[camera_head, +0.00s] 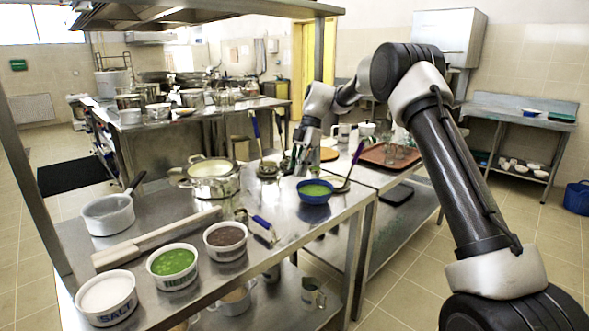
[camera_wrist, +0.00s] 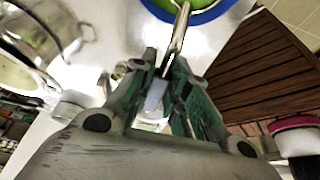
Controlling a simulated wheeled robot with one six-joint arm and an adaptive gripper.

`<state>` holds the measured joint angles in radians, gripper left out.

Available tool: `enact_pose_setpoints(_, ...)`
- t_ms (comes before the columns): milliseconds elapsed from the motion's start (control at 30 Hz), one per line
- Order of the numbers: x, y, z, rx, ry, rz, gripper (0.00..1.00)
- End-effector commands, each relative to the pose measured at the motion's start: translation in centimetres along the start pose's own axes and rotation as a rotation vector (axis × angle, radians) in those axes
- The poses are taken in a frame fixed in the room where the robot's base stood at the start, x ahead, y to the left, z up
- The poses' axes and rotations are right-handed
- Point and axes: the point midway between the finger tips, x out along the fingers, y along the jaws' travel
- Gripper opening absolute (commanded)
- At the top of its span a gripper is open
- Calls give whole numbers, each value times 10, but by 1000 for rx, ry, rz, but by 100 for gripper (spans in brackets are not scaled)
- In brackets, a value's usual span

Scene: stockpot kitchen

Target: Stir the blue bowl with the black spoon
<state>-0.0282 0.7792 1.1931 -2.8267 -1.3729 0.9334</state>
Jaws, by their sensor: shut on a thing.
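The blue bowl (camera_head: 314,197) stands on the steel counter near its right edge, with green contents. It also shows at the top of the wrist view (camera_wrist: 207,14), cut off by the frame edge. My gripper (camera_head: 297,170) is just behind and left of the bowl, pointing down. In the wrist view its fingers (camera_wrist: 165,65) are shut on the spoon (camera_wrist: 179,32), whose thin shaft looks silvery there and reaches over the bowl's rim. The spoon's far end is out of frame, so I cannot tell whether it touches the contents. The spoon is not clear in the head view.
A steel pot (camera_head: 212,184) stands left of the bowl. Tubs, including a green-filled one (camera_head: 173,268), line the front. A brown tray (camera_head: 390,155) lies right.

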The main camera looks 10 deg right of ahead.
Motion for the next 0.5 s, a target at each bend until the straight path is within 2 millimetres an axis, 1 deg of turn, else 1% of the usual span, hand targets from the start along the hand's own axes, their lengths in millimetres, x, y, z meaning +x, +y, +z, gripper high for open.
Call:
enact_pose_setpoints(333,1,0,2,2,-3,0,0)
enact_pose_setpoints(500,11,0,5,2,-1,-2,0)
